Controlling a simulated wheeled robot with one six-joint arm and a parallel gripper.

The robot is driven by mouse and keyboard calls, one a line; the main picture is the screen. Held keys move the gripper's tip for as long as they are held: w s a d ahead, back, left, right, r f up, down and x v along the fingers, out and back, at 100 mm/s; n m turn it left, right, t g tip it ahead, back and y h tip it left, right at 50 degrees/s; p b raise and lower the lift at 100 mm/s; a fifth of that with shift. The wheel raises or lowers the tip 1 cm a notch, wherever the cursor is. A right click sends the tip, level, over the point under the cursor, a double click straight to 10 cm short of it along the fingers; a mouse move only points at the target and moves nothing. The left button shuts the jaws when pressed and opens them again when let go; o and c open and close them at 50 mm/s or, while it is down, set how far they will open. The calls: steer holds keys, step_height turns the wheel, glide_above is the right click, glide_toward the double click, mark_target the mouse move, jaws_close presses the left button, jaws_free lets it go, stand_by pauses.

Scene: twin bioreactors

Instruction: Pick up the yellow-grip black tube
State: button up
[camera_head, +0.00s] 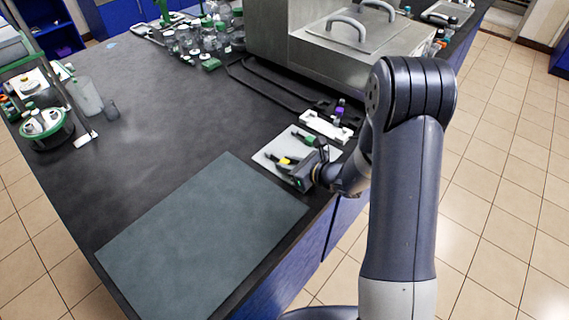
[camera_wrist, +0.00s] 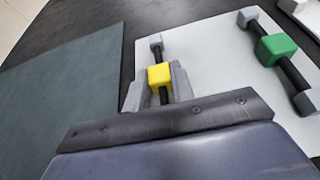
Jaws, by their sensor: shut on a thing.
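The yellow-grip black tube shows in the wrist view, with its yellow grip (camera_wrist: 160,76) between my gripper's fingers. My gripper (camera_wrist: 165,84) is shut on the yellow grip. The tube's grey far end rests at or just above the white plate (camera_wrist: 212,90); I cannot tell whether it touches. In the head view the yellow grip (camera_head: 285,161) shows at the tip of my gripper (camera_head: 290,167), over the left part of the white plate. The tube's near end is hidden behind the gripper body in the wrist view.
A black tube with a green grip (camera_wrist: 276,48) lies on the same plate, to the right. A grey-green mat (camera_head: 205,240) lies to the left. A white holder (camera_head: 326,126) and a metal bath (camera_head: 335,45) stand behind. Open dark bench lies at the left.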

steer(key=shift+c, duration=1.1)
